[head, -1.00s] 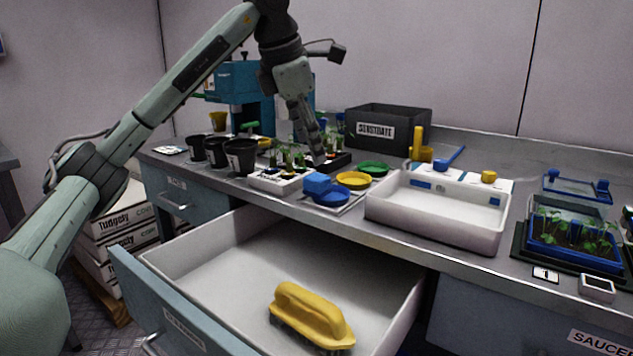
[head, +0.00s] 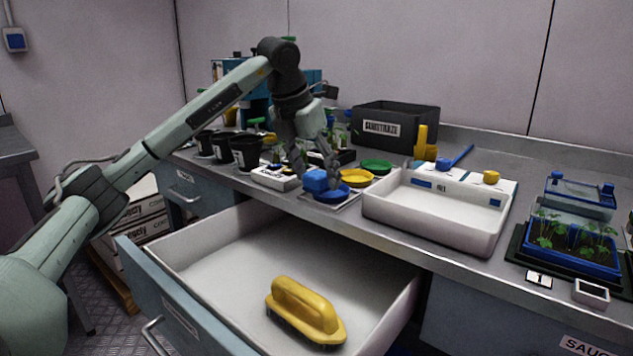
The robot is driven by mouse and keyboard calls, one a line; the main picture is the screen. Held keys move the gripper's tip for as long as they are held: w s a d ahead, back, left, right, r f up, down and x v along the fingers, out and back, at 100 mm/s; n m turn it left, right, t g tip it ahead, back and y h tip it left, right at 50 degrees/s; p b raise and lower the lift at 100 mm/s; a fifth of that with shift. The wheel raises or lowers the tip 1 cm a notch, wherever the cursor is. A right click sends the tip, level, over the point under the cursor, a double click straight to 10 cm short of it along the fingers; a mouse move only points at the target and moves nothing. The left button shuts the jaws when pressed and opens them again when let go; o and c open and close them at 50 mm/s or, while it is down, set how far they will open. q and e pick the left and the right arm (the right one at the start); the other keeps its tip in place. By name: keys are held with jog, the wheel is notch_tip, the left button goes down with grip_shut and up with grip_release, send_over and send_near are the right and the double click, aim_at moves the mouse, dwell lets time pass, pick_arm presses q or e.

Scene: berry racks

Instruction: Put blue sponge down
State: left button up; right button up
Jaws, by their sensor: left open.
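The blue sponge (head: 315,181) is a small block at the front edge of the bench. It sits at the left side of a blue saucer (head: 336,194), which lies on a pale flat tray or mat. My left gripper (head: 315,178) points down with its fingers spread open, one on each side of the sponge. I cannot tell whether the fingers touch it. My right gripper is not in view.
Yellow (head: 356,178) and green (head: 376,167) saucers lie to the right, then a white basin (head: 434,217). Black pots (head: 244,152) stand to the left. Below, an open drawer (head: 215,290) holds a yellow-handled brush (head: 304,311).

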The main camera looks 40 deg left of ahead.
pick_arm(q)
jog(key=shift+f, duration=0.2)
jog(key=c, duration=0.9)
jog(key=shift+r, duration=0.15)
